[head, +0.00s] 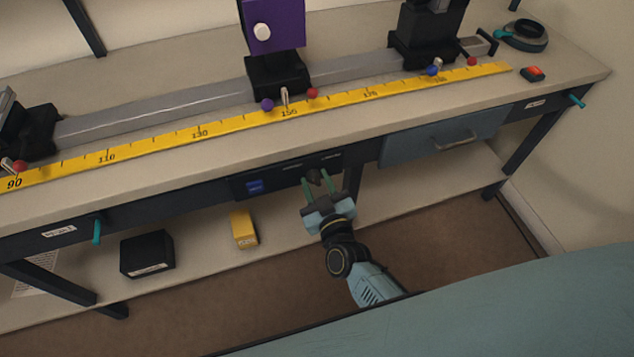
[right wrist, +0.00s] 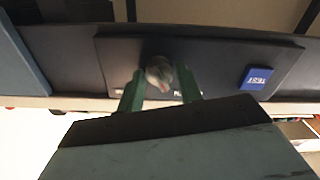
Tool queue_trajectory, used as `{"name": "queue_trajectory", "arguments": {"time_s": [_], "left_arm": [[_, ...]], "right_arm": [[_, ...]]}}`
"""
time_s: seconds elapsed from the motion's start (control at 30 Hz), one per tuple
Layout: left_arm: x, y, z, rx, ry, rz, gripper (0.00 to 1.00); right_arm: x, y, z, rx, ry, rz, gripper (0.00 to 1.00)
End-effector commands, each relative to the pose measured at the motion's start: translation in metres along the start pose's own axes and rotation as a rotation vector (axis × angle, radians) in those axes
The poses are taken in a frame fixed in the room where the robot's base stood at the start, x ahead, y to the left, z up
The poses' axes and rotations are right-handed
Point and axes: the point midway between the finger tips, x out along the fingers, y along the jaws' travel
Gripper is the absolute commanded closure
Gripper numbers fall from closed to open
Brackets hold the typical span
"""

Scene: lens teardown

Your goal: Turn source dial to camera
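The source dial (head: 314,176) is a small dark round knob on a black panel (head: 280,180) under the bench's front edge. It also shows in the right wrist view (right wrist: 160,71), grey-brown against the panel. My right gripper (head: 316,182) reaches up to it from below. Its two green fingers (right wrist: 161,84) stand on either side of the knob, with a small gap visible, so it looks open around the dial. Contact cannot be told. The dial's pointer and the panel's small labels are not readable. My left gripper is not in view.
A blue button (head: 255,186) sits left of the dial on the panel. A blue-grey drawer (head: 445,137) is to the right. The bench top holds a rail with a yellow ruler (head: 200,132) and a purple holder (head: 274,25). A black box (head: 147,254) and yellow box (head: 243,229) stand on the lower shelf.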

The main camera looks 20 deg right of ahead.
Motion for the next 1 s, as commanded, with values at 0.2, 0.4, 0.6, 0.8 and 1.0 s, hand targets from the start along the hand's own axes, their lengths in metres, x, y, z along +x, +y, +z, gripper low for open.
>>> {"name": "queue_trajectory", "arguments": {"time_s": [0.2,0.4,0.6,0.8,1.0], "left_arm": [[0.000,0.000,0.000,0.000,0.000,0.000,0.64],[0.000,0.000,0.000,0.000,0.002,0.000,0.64],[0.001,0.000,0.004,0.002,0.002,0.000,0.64],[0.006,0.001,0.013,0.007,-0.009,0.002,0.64],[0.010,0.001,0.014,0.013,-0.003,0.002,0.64]], "right_arm": [[0.000,0.000,0.000,0.000,0.000,0.000,0.92],[0.000,0.000,0.000,0.012,0.000,0.000,0.92],[0.000,0.000,0.000,0.082,-0.001,-0.001,0.92],[0.000,0.000,0.000,0.226,-0.001,-0.001,0.92],[-0.001,0.001,0.000,0.412,-0.001,-0.001,0.92]]}}
